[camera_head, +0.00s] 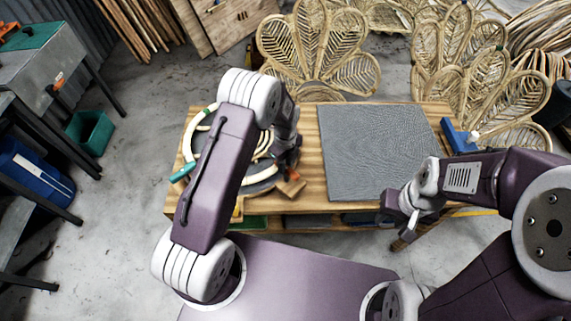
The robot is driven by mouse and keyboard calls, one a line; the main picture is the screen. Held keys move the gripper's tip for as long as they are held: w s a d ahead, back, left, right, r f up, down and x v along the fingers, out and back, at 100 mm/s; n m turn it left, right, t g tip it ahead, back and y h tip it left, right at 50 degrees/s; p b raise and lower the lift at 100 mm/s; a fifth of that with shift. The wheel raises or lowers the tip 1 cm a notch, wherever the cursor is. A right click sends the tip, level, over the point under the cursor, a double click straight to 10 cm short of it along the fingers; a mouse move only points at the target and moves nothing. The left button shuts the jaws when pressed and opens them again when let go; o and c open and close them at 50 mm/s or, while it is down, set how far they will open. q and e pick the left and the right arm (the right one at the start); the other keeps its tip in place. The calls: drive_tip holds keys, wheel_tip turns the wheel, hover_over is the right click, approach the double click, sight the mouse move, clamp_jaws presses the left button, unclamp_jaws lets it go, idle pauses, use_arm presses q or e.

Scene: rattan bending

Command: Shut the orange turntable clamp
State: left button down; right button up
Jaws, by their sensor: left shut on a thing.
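The turntable (262,184) is a dark grey disc on the left half of the wooden table, with pale curved rattan pieces (192,142) on it. My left arm hides its middle. The orange clamp (291,187) shows as a small orange-brown piece at the turntable's right edge. My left gripper (287,166) reaches down there and is shut on what seems to be this clamp; the jaws and most of the clamp are hard to make out. My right gripper (399,212) hangs near the table's front right edge, apart from the turntable; its jaw opening is unclear.
A grey mat (375,145) covers the table's right middle. A blue tool (459,137) sits at the right end. A teal-handled item (182,172) lies at the left edge. Woven rattan chairs (318,52) stand behind the table. A green bin (91,134) is on the floor.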

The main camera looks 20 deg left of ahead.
use_arm(q)
drive_tip(key=shift+w+r, duration=0.15)
drive_tip(key=c, duration=1.2)
unclamp_jaws()
drive_tip(key=shift+a, duration=0.1)
wheel_tip(320, 180, up, 9)
drive_tip(key=b, duration=0.1)
drive_tip(key=shift+s, duration=0.2)
